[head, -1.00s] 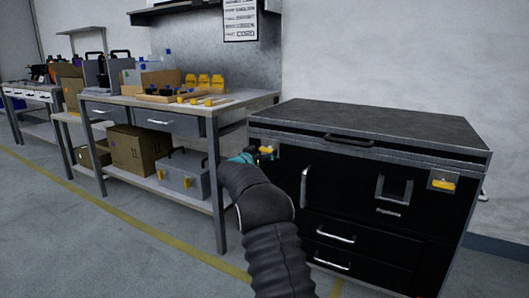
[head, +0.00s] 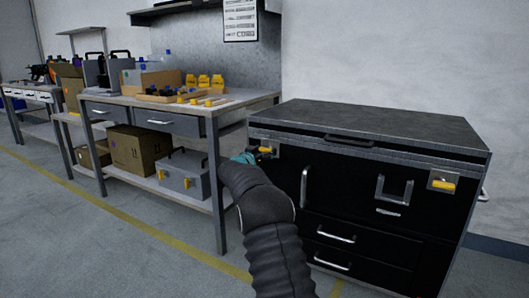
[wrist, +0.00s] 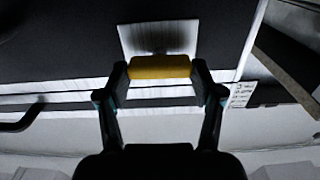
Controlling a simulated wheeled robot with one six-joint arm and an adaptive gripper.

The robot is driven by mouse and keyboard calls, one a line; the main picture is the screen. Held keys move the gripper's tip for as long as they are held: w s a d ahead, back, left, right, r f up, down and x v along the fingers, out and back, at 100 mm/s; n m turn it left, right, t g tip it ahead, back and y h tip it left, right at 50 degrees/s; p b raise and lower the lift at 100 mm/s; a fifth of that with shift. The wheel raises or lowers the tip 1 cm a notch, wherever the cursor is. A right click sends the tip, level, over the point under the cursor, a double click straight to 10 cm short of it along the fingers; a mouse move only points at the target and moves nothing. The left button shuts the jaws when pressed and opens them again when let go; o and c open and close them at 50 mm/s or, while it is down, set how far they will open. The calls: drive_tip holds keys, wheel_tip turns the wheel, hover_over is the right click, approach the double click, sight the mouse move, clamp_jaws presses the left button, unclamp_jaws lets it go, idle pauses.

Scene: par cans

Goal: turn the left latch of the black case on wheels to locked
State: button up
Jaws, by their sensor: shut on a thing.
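The black case (head: 365,200) stands at the right in the head view, with a dark grey top. Its left latch (head: 266,150) has a yellow handle on a pale metal plate at the upper left of the front. The right latch (head: 442,183) has a yellow handle lying level. My gripper (head: 258,156) is at the left latch, partly hidden behind my own arm. In the wrist view my gripper (wrist: 160,75) is shut on the left latch's yellow handle (wrist: 160,67), one finger at each end. The plate (wrist: 158,37) shows behind it.
A workbench (head: 205,104) with boxes and tools stands close to the left of the case. A grey toolbox (head: 184,177) is on its lower shelf. The floor (head: 130,250) in front is clear. Silver handles (head: 336,234) stick out from the case front.

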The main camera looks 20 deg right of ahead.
drive_tip(key=m, duration=0.4)
drive_tip(key=shift+p, duration=0.4)
drive_tip(key=m+b, duration=0.1)
drive_tip(key=m, duration=0.3)
drive_tip(key=shift+f+m, duration=0.15)
drive_tip(key=shift+m, duration=0.15)
drive_tip(key=m+b, duration=0.4)
drive_tip(key=m, duration=0.4)
drive_tip(key=shift+s+f+m, duration=0.1)
drive_tip(key=shift+m, duration=0.5)
